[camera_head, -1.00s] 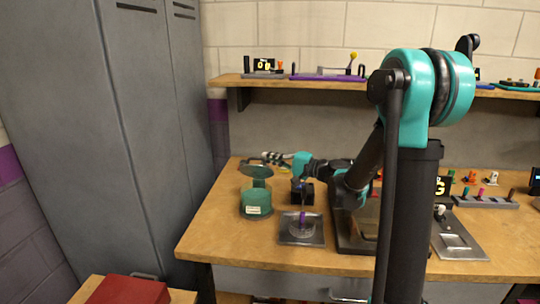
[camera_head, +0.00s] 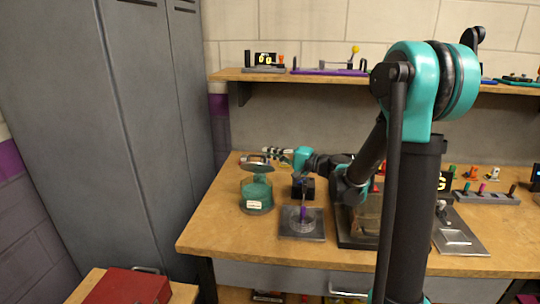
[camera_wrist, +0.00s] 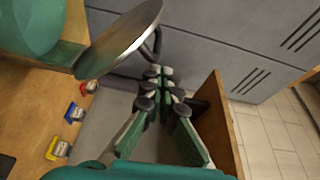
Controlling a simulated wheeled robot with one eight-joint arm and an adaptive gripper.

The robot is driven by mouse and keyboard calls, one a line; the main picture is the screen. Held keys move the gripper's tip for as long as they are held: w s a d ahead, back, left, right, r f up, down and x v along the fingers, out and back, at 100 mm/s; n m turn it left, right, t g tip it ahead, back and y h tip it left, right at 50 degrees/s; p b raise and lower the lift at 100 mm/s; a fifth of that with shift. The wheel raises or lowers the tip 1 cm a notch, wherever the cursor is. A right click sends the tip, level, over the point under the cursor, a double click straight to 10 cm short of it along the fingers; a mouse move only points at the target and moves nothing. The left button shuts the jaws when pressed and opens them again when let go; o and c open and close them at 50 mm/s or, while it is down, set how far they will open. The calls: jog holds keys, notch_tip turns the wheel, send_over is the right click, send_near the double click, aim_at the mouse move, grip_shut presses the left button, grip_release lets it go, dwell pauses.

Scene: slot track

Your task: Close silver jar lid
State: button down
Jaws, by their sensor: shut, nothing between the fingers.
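The jar (camera_head: 257,194) is a green-teal, see-through container with a pale label, standing at the left end of the workbench. Its silver lid (camera_head: 257,162) is raised and tilted above the jar's mouth. In the wrist view, the jar (camera_wrist: 35,22) is at the top left and the lid (camera_wrist: 122,38) slants beside it, with a dark loop-like part on its right side. My gripper (camera_wrist: 160,76) is shut and empty, its fingertips close to the lid's right edge. In the head view, my gripper (camera_head: 268,152) is behind the lid; contact cannot be told.
A small black box (camera_head: 303,187) and a metal plate with a purple-handled part (camera_head: 302,225) stand right of the jar. Colored clips (camera_wrist: 73,112) lie on the bench in the wrist view. Grey lockers (camera_head: 120,120) rise at the left. A shelf (camera_head: 320,79) hangs above.

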aim_at(258, 156)
jog(key=d, duration=0.8)
jog(key=shift+d, duration=0.3)
jog(key=c, duration=2)
grip_release()
jog(key=shift+s+d+f, duration=0.1)
jog(key=shift+s+d, duration=0.15)
jog(key=shift+d, duration=0.15)
jog(key=shift+o, duration=1.3)
jog(key=shift+d+n+g, duration=0.1)
jog(key=shift+n+g, duration=0.2)
jog(key=shift+n, duration=0.4)
jog(key=shift+o, duration=0.5)
jog(key=shift+d+n+g, duration=0.15)
jog(key=shift+n+g, duration=0.15)
jog(key=shift+n, duration=0.7)
jog(key=a+n+g, duration=0.1)
jog(key=a+n, duration=0.3)
jog(key=n, duration=0.1)
jog(key=a+n+g, duration=0.2)
jog(key=a+n, duration=0.3)
jog(key=s+a+f+n+g+y, duration=0.1)
jog(key=a+n+g, duration=0.1)
jog(key=a+n, duration=0.3)
jog(key=shift+n, duration=0.5)
jog(key=shift+c, duration=0.3)
